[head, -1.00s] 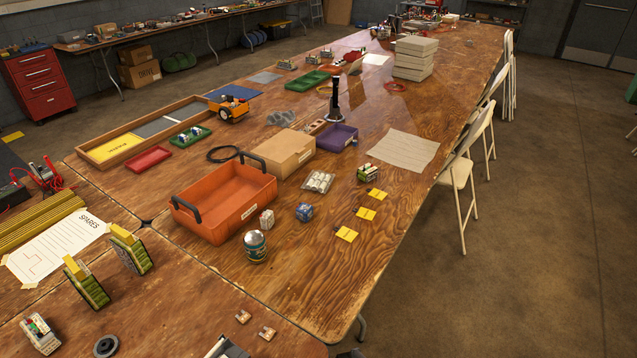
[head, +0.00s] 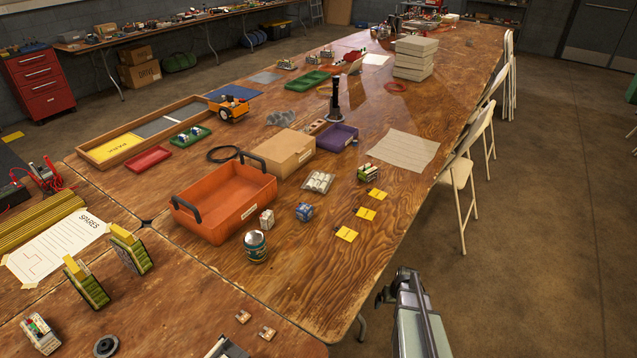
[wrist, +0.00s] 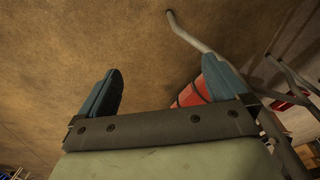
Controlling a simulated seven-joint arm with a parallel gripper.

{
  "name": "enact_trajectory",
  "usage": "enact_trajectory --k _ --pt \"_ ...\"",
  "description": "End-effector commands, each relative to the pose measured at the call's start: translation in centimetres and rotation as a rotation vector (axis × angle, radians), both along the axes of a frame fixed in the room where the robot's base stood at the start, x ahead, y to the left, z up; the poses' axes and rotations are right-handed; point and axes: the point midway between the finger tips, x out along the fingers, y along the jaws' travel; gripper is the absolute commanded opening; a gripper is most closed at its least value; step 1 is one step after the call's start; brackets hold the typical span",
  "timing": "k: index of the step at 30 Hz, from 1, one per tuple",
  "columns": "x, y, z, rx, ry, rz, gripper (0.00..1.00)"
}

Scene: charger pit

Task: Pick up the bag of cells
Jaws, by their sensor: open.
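The bag of cells (head: 318,182) is a clear bag with several white cylinders inside. In the head view it lies flat on the wooden table, right of the cardboard box and the orange tote. My gripper (head: 394,284) is at the lower right of the head view, off the table's right edge and well apart from the bag. In the wrist view my gripper (wrist: 165,88) shows two blue fingers spread wide with nothing between them. The bag is not seen in the wrist view.
The orange tote (head: 225,200), cardboard box (head: 283,152), purple bin (head: 338,137), small blue box (head: 304,212), white box (head: 267,219), can (head: 255,246) and battery pack (head: 368,172) surround the bag. Yellow tags (head: 346,234) lie nearer the edge. Folding chairs (head: 462,175) line the right side.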

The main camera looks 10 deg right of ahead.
Motion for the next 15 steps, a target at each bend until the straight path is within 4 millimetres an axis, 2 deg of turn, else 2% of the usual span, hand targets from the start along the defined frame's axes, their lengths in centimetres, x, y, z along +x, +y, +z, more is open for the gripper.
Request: enact_trajectory --k 1,5,11,15 --pt "1.4 -2.2 0.8 -0.015 -0.035 -0.016 1.0" --pt "3.8 -7.0 3.1 -0.055 -0.113 -0.049 1.0" --pt "7.6 -10.7 6.8 -0.11 -0.145 -0.019 1.0" --pt "10.4 -14.0 10.2 -0.156 -0.169 -0.001 1.0"
